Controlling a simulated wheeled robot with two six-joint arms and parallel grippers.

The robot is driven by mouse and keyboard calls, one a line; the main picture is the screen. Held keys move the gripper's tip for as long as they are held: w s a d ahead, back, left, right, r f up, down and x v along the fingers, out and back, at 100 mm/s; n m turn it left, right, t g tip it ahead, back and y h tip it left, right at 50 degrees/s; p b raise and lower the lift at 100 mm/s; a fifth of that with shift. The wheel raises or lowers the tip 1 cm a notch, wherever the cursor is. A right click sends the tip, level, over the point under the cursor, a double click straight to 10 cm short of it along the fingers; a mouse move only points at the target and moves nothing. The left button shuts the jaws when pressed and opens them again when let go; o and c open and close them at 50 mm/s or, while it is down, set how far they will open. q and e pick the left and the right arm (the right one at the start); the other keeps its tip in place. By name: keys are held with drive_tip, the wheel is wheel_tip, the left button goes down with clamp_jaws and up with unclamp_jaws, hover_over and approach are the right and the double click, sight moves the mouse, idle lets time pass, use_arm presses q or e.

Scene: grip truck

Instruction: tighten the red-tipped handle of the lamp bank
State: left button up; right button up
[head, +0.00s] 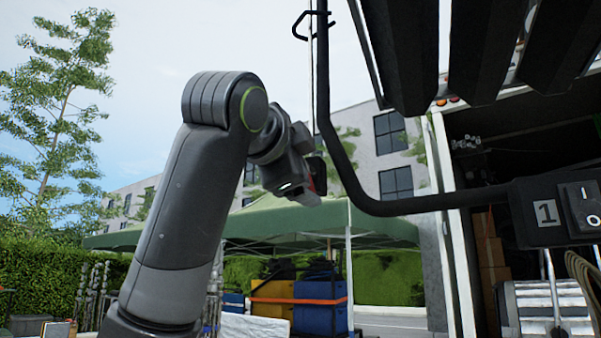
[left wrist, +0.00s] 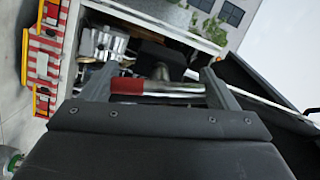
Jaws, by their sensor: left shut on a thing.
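The lamp bank (head: 400,45) fills the upper right of the head view, with dark fins and a black tubular yoke (head: 345,170). My left gripper (head: 308,188) is raised beside the yoke's left side. In the left wrist view, the silver handle (left wrist: 175,88) with its red tip (left wrist: 127,86) lies crosswise between the fingers of my left gripper (left wrist: 160,82), which is shut on it. The red end is by the left finger. In the head view the handle is mostly hidden, with a bit of red (head: 318,178) showing at the fingers. My right gripper is not in view.
A black box (head: 545,213) marked 1, with a switch, is at the right. Behind are an open truck (head: 445,230), a green canopy (head: 270,222) and blue and yellow bins (head: 318,318). Open sky lies left of my arm.

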use_arm(q)
drive_tip(key=shift+m, duration=0.9)
drive_tip(key=o, duration=0.9)
drive_tip(key=shift+s, duration=0.1)
drive_tip(key=shift+s+a+f+b, duration=0.1)
drive_tip(key=shift+s+b, duration=0.15)
drive_tip(key=shift+b, duration=0.2)
drive_tip(key=b+v, duration=0.7)
drive_tip(key=v, duration=0.9)
drive_tip(key=shift+s+b, duration=0.4)
